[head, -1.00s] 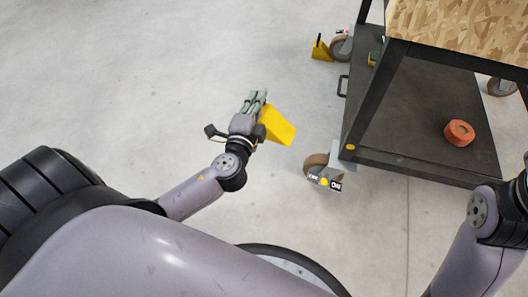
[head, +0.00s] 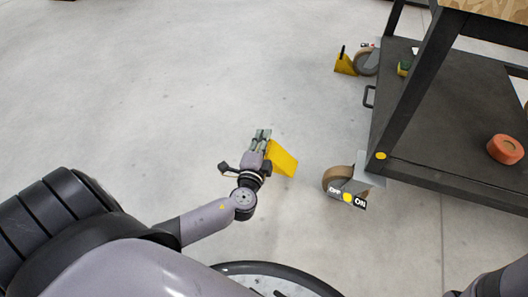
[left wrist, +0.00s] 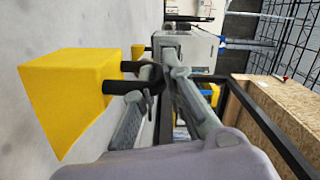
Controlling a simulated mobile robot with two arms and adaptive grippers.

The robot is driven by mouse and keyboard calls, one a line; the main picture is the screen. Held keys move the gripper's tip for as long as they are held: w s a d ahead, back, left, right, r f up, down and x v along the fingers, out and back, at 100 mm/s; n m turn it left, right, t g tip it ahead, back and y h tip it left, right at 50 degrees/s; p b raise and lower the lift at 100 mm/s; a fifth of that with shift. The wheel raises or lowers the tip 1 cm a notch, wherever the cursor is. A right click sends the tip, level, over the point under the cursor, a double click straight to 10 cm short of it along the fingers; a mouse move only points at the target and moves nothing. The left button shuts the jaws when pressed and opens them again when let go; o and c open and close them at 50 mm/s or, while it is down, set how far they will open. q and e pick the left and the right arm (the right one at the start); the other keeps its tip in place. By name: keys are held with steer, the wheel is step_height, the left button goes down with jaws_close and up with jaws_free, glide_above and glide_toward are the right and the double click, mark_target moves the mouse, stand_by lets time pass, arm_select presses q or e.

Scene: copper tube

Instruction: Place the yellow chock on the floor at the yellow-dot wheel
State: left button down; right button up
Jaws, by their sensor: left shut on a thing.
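The yellow chock (head: 283,158) is held in my left gripper (head: 262,137), above the floor and left of the near wheel. In the left wrist view the chock (left wrist: 68,92) fills the left side, and the gripper fingers (left wrist: 150,85) are shut on its black handle. The yellow-dot wheel (head: 336,179) is the cart's near left caster, with a yellow dot on its OFF/ON brake plate (head: 347,197) and another yellow dot on the cart corner above. A floor gap shows between chock and wheel. My right gripper is out of view.
The dark cart (head: 440,180) stands at the right, with an orange roll (head: 505,149) on its lower deck. Another yellow chock (head: 345,62) stands by the far left caster (head: 367,61).

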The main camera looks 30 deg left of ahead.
mark_target(278, 152)
arm_select(q)
step_height(278, 152, down, 7)
steer(key=b, duration=0.4)
steer(key=shift+f+b, duration=0.2)
steer(key=shift+b, duration=0.1)
steer(key=shift+r, duration=0.1)
steer(key=c, duration=1.7)
jaws_free()
steer(key=shift+o, duration=0.2)
